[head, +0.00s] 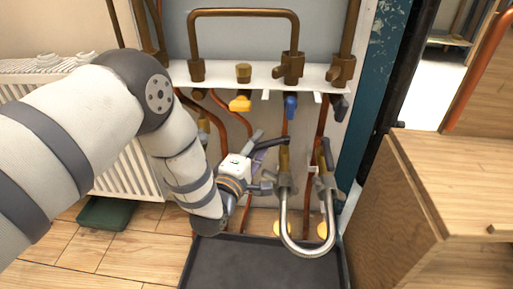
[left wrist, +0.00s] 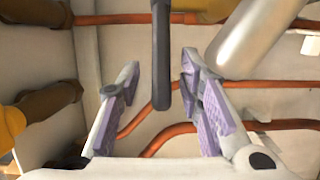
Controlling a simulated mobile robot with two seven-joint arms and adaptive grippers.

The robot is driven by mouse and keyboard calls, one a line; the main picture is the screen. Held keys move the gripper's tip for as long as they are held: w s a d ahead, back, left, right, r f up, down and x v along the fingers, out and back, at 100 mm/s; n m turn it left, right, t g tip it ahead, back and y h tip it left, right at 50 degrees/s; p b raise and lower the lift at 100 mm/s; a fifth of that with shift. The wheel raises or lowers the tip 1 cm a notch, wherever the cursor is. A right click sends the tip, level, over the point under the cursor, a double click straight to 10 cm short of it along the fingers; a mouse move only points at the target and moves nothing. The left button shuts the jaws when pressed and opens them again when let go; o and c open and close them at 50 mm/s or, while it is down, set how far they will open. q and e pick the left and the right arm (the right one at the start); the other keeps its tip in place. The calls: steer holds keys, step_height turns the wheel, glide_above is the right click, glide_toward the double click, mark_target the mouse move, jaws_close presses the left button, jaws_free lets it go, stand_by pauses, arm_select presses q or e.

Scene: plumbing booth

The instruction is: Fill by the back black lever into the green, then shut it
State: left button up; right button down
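A silver U-shaped hose (head: 307,250) joins two brass valves above a dark tray. The back black lever (head: 270,143) points left from the left valve (head: 284,165). Another black lever (head: 327,152) stands at the right valve. My left gripper (head: 260,163) is at the back lever, its purple-padded fingers apart. In the left wrist view, the black lever (left wrist: 161,60) hangs between the open fingers of my left gripper (left wrist: 160,90), with a gap on both sides. I see no gauge dial or green zone in either view. My right gripper is out of view.
A dark tray (head: 235,262) lies below the pipes. Copper pipes (head: 321,130) run behind. A wooden cabinet (head: 400,200) stands right; a radiator (head: 125,170) and dark green box (head: 106,213) are left.

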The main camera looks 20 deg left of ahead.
arm_select(q)
jaws_close()
steer(key=shift+w+a+m+g+h, duration=0.1)
steer(key=shift+w+a+m+h, duration=0.15)
steer(key=shift+m+h, duration=0.35)
steer(key=shift+w+a+m+g+h, duration=0.1)
steer(key=shift+w+m+h, duration=0.25)
steer(key=shift+h, duration=0.5)
steer(key=shift+w+a+m+g+h, duration=0.1)
steer(key=shift+w+a+m+h, duration=0.1)
steer(key=shift+m+h, duration=0.4)
jaws_free()
